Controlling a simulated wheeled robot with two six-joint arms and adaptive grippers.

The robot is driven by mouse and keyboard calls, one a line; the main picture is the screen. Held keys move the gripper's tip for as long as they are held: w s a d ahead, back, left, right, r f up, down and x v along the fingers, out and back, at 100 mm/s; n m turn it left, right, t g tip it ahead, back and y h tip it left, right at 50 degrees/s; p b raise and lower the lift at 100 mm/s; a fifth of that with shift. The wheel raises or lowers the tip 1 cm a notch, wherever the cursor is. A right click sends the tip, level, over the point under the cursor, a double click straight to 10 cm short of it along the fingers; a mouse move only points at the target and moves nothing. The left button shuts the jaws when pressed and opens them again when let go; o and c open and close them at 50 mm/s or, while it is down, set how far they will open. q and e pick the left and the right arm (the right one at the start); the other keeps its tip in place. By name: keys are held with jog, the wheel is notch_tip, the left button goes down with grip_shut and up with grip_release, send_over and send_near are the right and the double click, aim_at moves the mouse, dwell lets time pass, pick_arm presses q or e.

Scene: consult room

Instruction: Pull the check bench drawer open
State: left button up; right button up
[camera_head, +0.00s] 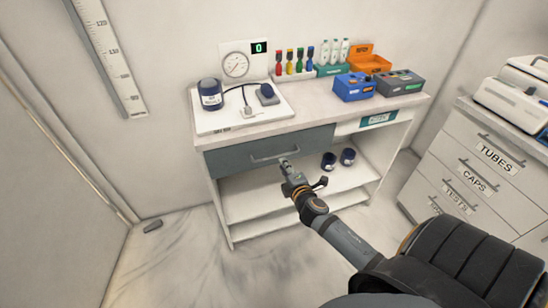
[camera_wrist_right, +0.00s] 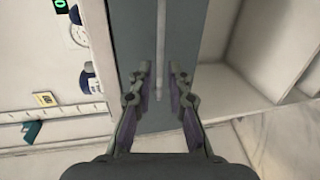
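The check bench (camera_head: 310,114) stands against the back wall. Its grey drawer front (camera_head: 228,160) sits under the left part of the top and looks flush with the bench, so the drawer appears shut. A light bar handle (camera_head: 275,154) runs across the drawer front. My right gripper (camera_head: 286,165) is near the right end of the handle. In the right wrist view my right gripper (camera_wrist_right: 161,70) has its two fingers apart, one on each side of the handle bar (camera_wrist_right: 160,45), with gaps on both sides. My left gripper is not in view.
On the bench top are a blood pressure cuff unit (camera_head: 210,94), a blue box (camera_head: 353,86), a grey box (camera_head: 399,82) and an orange bin (camera_head: 369,60). Dark cups (camera_head: 328,161) stand on the shelf below. A labelled cabinet (camera_head: 480,170) stands at right.

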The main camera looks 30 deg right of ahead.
aim_at(278, 156)
jog(key=x, duration=0.7)
jog(key=shift+w, duration=0.25)
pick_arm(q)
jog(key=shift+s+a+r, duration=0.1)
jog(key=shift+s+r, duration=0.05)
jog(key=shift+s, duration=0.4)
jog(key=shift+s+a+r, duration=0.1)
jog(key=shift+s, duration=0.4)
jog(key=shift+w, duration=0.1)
pick_arm(e)
jog(key=shift+c, duration=0.4)
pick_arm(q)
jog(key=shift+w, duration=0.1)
pick_arm(e)
grip_shut()
jog(key=shift+f, duration=0.1)
